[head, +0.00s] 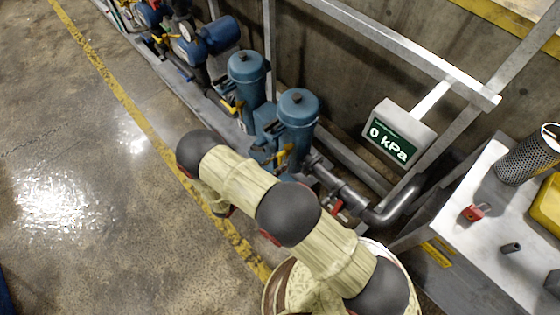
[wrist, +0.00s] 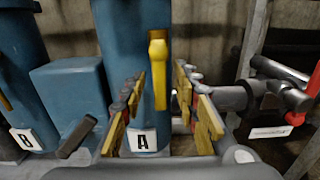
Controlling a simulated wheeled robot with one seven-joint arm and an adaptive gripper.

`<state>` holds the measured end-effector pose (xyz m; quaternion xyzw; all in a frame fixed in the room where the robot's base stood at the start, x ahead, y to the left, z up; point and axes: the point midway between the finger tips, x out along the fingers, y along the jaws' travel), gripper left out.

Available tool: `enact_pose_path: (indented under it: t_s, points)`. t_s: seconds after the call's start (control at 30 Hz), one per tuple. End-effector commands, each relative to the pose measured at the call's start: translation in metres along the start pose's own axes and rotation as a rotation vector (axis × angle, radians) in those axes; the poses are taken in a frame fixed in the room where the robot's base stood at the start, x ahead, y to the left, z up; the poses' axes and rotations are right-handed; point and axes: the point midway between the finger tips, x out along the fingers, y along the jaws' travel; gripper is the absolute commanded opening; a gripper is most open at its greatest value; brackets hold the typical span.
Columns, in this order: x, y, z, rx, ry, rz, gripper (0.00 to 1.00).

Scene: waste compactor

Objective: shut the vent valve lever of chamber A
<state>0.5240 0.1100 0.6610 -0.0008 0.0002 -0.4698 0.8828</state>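Chamber A is a blue upright canister (wrist: 128,40) with a white "A" label (wrist: 142,140). It seems to be the right-hand blue canister (head: 297,110) in the head view. A yellow lever (wrist: 158,62) hangs straight down in front of chamber A in the wrist view. No wording names it as the vent lever. My gripper (wrist: 160,82) is open, its fingers spread either side of the lever's lower part as seen. No contact shows, and I cannot tell the depth between them. My arm hides the gripper in the head view.
A canister labelled B (wrist: 25,138) stands to the left. A red-handled valve (wrist: 285,75) sits on pipework at right, its white tag unreadable. A grey bench (head: 490,240) holds a red padlock (head: 474,212). Open floor (head: 60,130) lies left.

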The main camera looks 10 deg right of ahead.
Motion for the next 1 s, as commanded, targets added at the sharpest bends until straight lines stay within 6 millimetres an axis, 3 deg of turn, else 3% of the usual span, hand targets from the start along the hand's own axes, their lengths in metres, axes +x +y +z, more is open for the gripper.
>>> enact_pose_path:
  t_s: [0.37, 0.9, 1.0]
  points:
    - [0.0076, 0.0003, 0.0004, 0.001, 0.001, 0.000, 0.31]
    - [0.0074, 0.0002, 0.0003, 0.001, 0.000, 0.000, 0.01]
    - [0.0074, 0.0002, 0.0003, 0.001, 0.000, 0.000, 0.00]
